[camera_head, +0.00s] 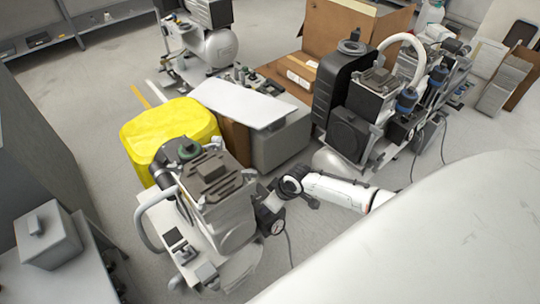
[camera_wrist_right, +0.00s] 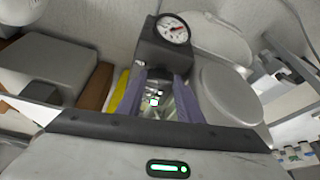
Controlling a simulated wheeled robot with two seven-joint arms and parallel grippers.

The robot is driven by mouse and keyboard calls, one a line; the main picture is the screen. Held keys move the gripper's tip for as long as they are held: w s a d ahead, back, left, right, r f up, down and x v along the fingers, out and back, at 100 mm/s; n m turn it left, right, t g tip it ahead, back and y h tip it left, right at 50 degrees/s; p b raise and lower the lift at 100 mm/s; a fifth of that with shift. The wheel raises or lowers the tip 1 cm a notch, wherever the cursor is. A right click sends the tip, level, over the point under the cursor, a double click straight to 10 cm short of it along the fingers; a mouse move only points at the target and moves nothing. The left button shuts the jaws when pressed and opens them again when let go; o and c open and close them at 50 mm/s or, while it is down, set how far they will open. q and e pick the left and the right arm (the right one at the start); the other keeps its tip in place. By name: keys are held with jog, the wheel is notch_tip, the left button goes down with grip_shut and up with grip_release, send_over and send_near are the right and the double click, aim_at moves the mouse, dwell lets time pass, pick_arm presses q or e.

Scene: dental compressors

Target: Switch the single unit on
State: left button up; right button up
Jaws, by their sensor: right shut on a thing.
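The single compressor unit (camera_head: 228,215) stands at the front left in the head view, with a ribbed grey-brown top and a grey loop handle. A dark switch box (camera_head: 268,217) with a round white gauge (camera_head: 278,227) sits on its right side. My right gripper (camera_head: 277,199) reaches it from the right. In the right wrist view, the fingers of my right gripper (camera_wrist_right: 159,80) are shut on the dark switch box (camera_wrist_right: 162,50), below the gauge (camera_wrist_right: 173,29). The switch's own position cannot be made out. My left gripper is not in view.
A yellow container (camera_head: 170,132) and a grey box with a white panel (camera_head: 240,104) stand behind the unit. A larger compressor assembly (camera_head: 385,95) stands at the back right. A grey cabinet (camera_head: 35,140) lines the left. A dark cable hangs near the unit.

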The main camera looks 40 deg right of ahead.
jog(key=shift+a+r+m+h+p, duration=0.15)
jog(key=shift+m+h+p, duration=0.25)
jog(key=shift+m+p, duration=0.45)
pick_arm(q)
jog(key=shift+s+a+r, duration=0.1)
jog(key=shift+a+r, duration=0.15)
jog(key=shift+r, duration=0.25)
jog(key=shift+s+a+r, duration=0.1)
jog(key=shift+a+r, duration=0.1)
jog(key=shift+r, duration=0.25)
pick_arm(e)
jog(key=shift+m, duration=0.45)
pick_arm(q)
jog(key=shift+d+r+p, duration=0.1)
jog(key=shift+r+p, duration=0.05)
jog(key=shift+p, duration=0.15)
pick_arm(e)
jog(key=shift+f, duration=0.2)
jog(key=o, duration=1.1)
pick_arm(q)
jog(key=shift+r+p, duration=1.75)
jog(key=shift+p, duration=0.05)
pick_arm(e)
jog(key=shift+v, duration=5.2)
